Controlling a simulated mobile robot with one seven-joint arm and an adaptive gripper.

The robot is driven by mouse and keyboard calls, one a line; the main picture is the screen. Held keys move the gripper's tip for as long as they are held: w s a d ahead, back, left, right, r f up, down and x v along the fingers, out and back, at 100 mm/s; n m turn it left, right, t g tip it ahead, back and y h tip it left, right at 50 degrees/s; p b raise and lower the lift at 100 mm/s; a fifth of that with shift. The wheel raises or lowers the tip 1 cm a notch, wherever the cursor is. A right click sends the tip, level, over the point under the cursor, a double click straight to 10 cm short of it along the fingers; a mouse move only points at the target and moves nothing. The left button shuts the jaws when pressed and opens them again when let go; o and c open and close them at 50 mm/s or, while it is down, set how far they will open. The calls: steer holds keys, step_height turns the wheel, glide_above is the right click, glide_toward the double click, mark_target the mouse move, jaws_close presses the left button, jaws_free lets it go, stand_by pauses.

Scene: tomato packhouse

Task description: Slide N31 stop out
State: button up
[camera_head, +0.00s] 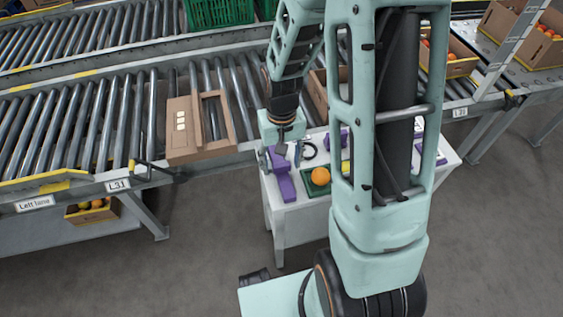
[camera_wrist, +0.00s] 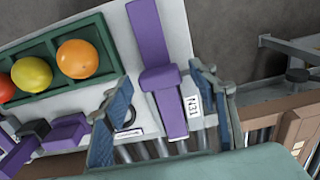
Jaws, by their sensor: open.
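A long purple piece (camera_wrist: 172,112) with a raised block partway along it lies at the edge of the white table. A white tag reading N31 (camera_wrist: 194,106) sits right beside it; I take this piece as the N31 stop. In the head view the purple stop (camera_head: 286,189) is at the table's left side. My gripper (camera_wrist: 153,88) is open, with blue-padded fingers on either side of the stop in the wrist view. I cannot tell whether either finger touches it. In the head view my gripper (camera_head: 282,148) is just above the stop's far end, which it partly hides.
The white table (camera_head: 306,219) also holds a green tray (camera_head: 317,190) with an orange fruit and other purple parts. A roller conveyor (camera_head: 75,130) runs behind it. A cardboard box (camera_head: 200,148) stands on the rollers to the left. Grey floor is clear in front.

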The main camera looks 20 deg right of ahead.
steer(key=shift+c, duration=0.2)
jaws_close()
steer(key=w+p, duration=0.2)
steer(key=w, duration=1.5)
steer(key=shift+w, duration=0.3)
steer(key=shift+w+r, duration=0.1)
steer(key=shift+r, duration=0.05)
steer(key=shift+c, duration=1.6)
jaws_free()
steer(key=o, duration=0.4)
steer(key=shift+c, duration=0.2)
